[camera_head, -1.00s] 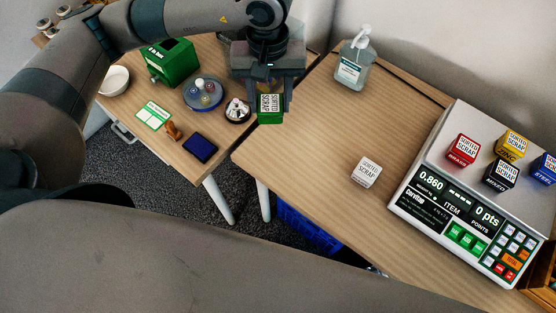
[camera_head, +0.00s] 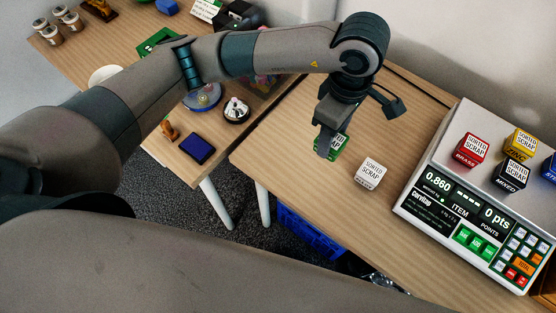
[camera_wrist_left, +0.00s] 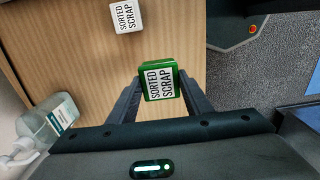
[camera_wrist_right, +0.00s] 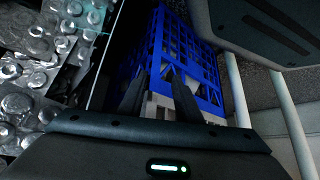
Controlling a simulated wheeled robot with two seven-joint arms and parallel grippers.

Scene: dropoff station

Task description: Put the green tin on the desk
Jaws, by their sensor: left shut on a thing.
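The green tin (camera_head: 338,143) is a small cube with a white "SORTED SCRAP" label. My left gripper (camera_head: 328,138) is shut on it above the desk (camera_head: 285,160), left of the white tin (camera_head: 370,173). Whether the green tin touches the wood I cannot tell. In the left wrist view the green tin (camera_wrist_left: 160,82) sits between both fingers, over wood near the desk's edge. My right gripper (camera_wrist_right: 160,90) shows in the right wrist view, its fingers apart and nothing between them, in front of a blue crate (camera_wrist_right: 190,55).
A scale (camera_head: 440,195) with red, yellow, black and blue tins stands on the right of the desk. A sanitizer bottle (camera_wrist_left: 48,125) stands near the left gripper. The side table at left holds a blue pad (camera_head: 197,148) and a stamp (camera_head: 170,130). Bare wood lies around the white tin.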

